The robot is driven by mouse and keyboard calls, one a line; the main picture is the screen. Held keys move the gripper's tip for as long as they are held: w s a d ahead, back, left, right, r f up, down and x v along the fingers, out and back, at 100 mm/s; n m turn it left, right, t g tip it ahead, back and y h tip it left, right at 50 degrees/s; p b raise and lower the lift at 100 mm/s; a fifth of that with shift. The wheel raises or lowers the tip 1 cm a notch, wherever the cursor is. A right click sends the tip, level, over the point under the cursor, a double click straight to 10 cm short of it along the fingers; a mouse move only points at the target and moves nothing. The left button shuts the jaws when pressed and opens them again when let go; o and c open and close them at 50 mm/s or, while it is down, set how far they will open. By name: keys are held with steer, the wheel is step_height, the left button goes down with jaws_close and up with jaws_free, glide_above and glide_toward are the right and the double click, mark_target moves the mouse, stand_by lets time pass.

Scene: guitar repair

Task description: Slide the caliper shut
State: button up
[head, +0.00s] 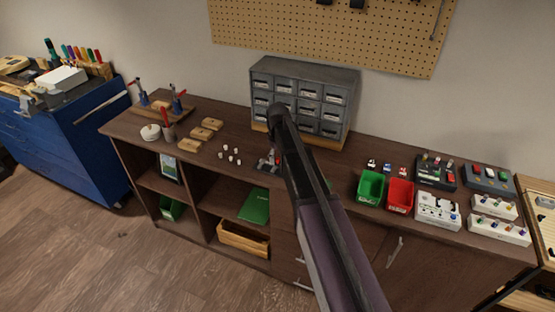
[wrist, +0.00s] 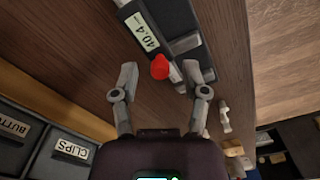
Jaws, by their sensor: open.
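The caliper (wrist: 168,22) lies on the brown wooden bench top in the wrist view. It has a dark body, a pale display reading about 40.4, a red knob (wrist: 160,67) and grey metal jaw parts beside it. My gripper (wrist: 160,76) is open, its two grey fingers apart, with the red knob between the fingertips in the picture. I cannot tell whether either finger touches it. In the head view my gripper (head: 267,162) is low over the bench in front of the drawer cabinet, and my arm hides most of the caliper.
The grey drawer cabinet (head: 305,92) stands close behind my gripper. Several small white pieces (head: 229,152) lie to its left, with wooden blocks (head: 201,135) beyond. Green (head: 371,187) and red (head: 400,195) bins and several pedals stand at the right.

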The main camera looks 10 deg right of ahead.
jaws_close()
steer(key=shift+w, duration=0.1)
stand_by(0.3)
